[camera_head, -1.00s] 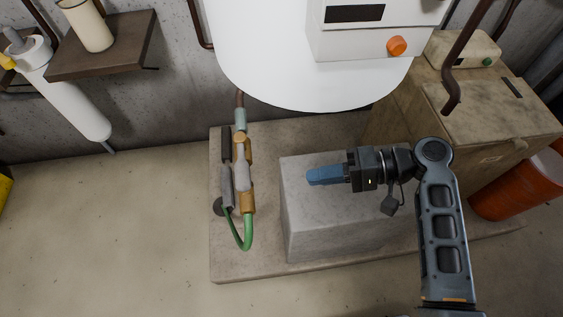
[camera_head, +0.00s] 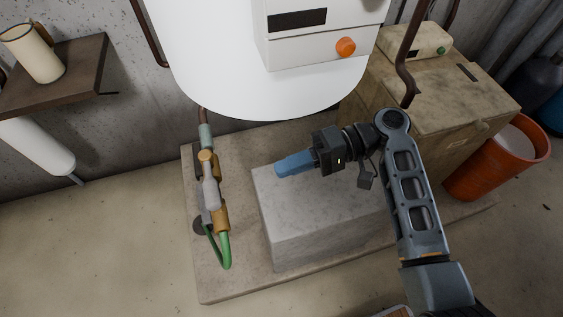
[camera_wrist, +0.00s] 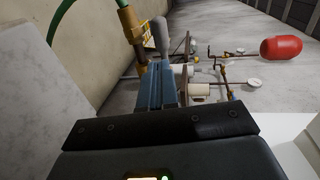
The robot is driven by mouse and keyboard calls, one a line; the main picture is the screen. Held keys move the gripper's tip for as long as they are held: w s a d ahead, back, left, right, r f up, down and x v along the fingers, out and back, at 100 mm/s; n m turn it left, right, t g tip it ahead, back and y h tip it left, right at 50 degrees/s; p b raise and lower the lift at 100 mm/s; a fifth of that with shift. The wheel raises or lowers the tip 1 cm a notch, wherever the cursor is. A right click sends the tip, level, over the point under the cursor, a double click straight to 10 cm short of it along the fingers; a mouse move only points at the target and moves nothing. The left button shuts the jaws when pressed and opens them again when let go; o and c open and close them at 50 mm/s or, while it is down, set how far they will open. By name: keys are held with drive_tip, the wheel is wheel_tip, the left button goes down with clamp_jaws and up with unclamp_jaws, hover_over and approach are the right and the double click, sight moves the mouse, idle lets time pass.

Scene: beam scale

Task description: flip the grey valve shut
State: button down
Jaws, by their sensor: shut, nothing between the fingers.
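The grey valve handle (camera_head: 211,193) lies along an upright brass pipe fitting (camera_head: 221,217) to the left of the concrete block. A green hose (camera_head: 224,252) curves from the fitting's lower end. My gripper (camera_head: 279,168) is shut and empty, with blue fingers pointing left above the block's top. It is apart from the valve, to its right. In the wrist view the grey handle (camera_wrist: 161,34) and brass fitting (camera_wrist: 131,22) show beyond the blue fingertips (camera_wrist: 160,66). The fingers hide part of the fitting there.
The concrete block (camera_head: 325,235) stands on a low slab (camera_head: 222,288) under my gripper. A large white tank (camera_head: 240,85) hangs above and behind. A wooden crate (camera_head: 455,105) and an orange bucket (camera_head: 500,165) stand right. A shelf (camera_head: 65,80) is at left. Floor at left is clear.

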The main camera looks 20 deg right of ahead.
sight(218, 196)
drive_tip(key=a+f+p, duration=0.1)
drive_tip(key=a+f, duration=0.1)
drive_tip(key=a, duration=0.9)
drive_tip(key=shift+w, duration=0.15)
drive_tip(key=shift+a+f, duration=0.1)
drive_tip(key=shift+a, duration=0.05)
drive_tip(key=a+m+t+p, duration=0.1)
drive_tip(key=t, duration=0.1)
drive_tip(key=s+a+m+t+h+p, duration=0.1)
drive_tip(key=a+m+t, duration=0.1)
drive_tip(key=shift+s+m+t, duration=0.1)
drive_tip(key=shift+m+t, duration=0.2)
drive_tip(key=shift+t, duration=0.1)
drive_tip(key=a+m+t+h, duration=0.1)
drive_tip(key=t, duration=0.1)
drive_tip(key=a+m+t+h, duration=0.1)
drive_tip(key=a+m+t, duration=0.1)
drive_tip(key=shift+a+m+p, duration=0.1)
drive_tip(key=shift+m+p, duration=0.2)
drive_tip(key=shift+p, duration=0.05)
drive_tip(key=x, duration=0.2)
drive_tip(key=b+x, duration=0.1)
drive_tip(key=shift+a+r, duration=0.35)
drive_tip(key=shift+a, duration=0.05)
drive_tip(key=shift+a+r, duration=0.1)
drive_tip(key=shift+a, duration=0.1)
